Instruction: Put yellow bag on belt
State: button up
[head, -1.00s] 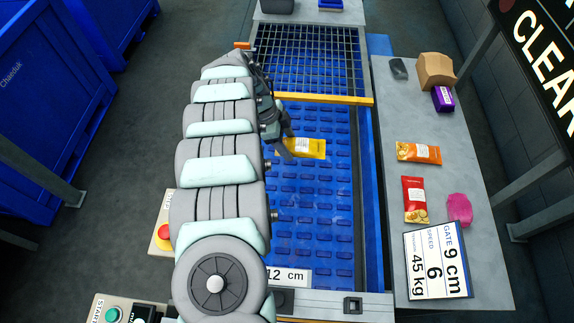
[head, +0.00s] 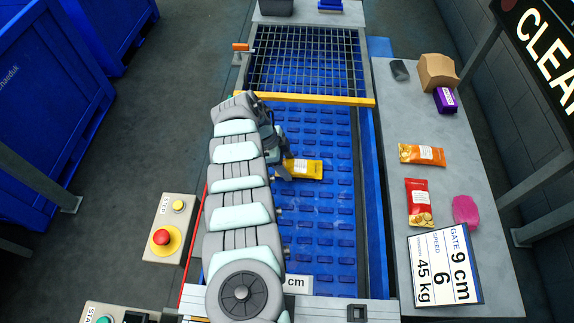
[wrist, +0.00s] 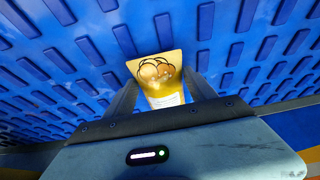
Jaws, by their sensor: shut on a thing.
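The yellow bag (head: 304,169) is over the blue belt (head: 320,215), with its left end at my gripper (head: 284,168). In the wrist view the yellow bag (wrist: 158,80) sits between the two fingers of my gripper (wrist: 160,92), which are shut on it. The bag's printed face shows there, with the blue belt (wrist: 60,60) behind it. I cannot tell whether the bag touches the belt. My arm hides the left part of the belt in the head view.
A yellow bar (head: 310,98) and a mesh grid (head: 305,60) cross the belt's far end. On the grey side table (head: 450,200) lie an orange bag (head: 422,154), a red bag (head: 419,203), a pink item (head: 466,210) and a purple box (head: 445,100). A red stop button (head: 161,238) stands left.

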jog(key=shift+f, duration=0.2)
jog(key=o, duration=1.4)
jog(key=shift+r, duration=0.1)
jog(key=shift+r, duration=0.1)
jog(key=shift+r, duration=0.25)
jog(key=p+v, duration=0.2)
jog(key=v, duration=0.9)
jog(key=shift+a+r+p, duration=0.25)
jog(key=shift+r+p, duration=0.05)
jog(key=shift+p, duration=0.1)
